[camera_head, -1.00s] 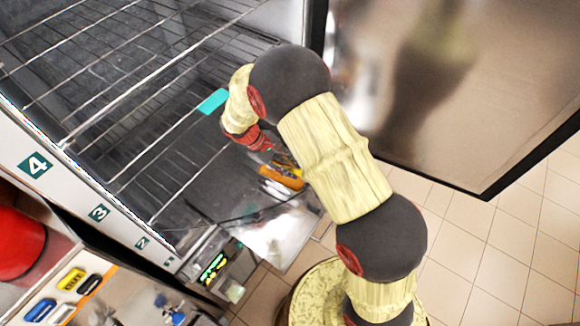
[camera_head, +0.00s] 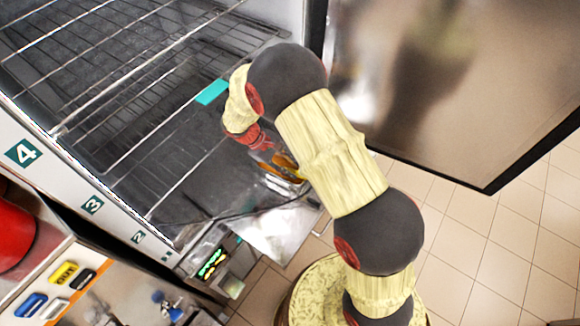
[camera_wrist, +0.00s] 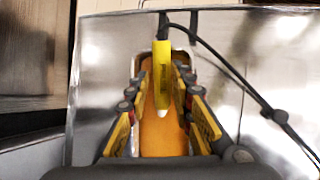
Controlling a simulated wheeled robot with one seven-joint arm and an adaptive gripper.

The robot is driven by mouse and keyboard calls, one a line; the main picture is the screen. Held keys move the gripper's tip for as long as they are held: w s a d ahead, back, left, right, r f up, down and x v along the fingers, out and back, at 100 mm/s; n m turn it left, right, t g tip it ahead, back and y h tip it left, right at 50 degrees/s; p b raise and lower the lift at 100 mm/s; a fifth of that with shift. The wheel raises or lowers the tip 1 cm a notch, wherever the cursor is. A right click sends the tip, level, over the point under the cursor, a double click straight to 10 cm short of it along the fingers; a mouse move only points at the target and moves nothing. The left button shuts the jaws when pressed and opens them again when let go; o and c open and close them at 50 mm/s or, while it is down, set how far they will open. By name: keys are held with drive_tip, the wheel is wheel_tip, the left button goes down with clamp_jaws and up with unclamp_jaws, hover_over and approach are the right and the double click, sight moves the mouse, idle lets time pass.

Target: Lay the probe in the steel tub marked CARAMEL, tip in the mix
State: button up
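A yellow probe (camera_wrist: 162,75) with a white tip shows in the wrist view, pointing toward the picture's bottom over orange mix (camera_wrist: 160,135). Its black cable runs off to the right. Whether the tip touches the mix is unclear. The mix lies in a narrow steel tub (camera_wrist: 180,54); no CARAMEL marking can be read. My gripper (camera_wrist: 163,88) is open, its yellow-padded fingers on either side of the probe with gaps beside it. In the head view my gripper (camera_head: 282,164) is down at the orange mix, largely hiding the tub and probe.
The tub stands by a steel surface (camera_head: 275,230) at the freezer's lower right. Wire racks (camera_head: 110,80) with a teal tag (camera_head: 212,92) lie left. A large steel door (camera_head: 440,90) stands open right. A green-lit display (camera_head: 212,263) sits below.

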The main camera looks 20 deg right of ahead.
drive_tip(key=o, duration=0.3)
drive_tip(key=shift+o, duration=0.2)
wheel_tip(320, 180, up, 10)
idle(0.5)
idle(0.6)
drive_tip(key=s+r+m+t+y+b, duration=0.2)
drive_tip(key=s+m+t+y+b, duration=0.1)
drive_tip(key=s+b, duration=0.7)
drive_tip(key=s+r+m+t+y+b, duration=0.2)
drive_tip(key=s+m+t+b, duration=0.3)
drive_tip(key=s+b, duration=0.5)
drive_tip(key=shift+s+d+y, duration=0.25)
drive_tip(key=shift+s+y, duration=0.4)
drive_tip(key=shift+y, duration=0.05)
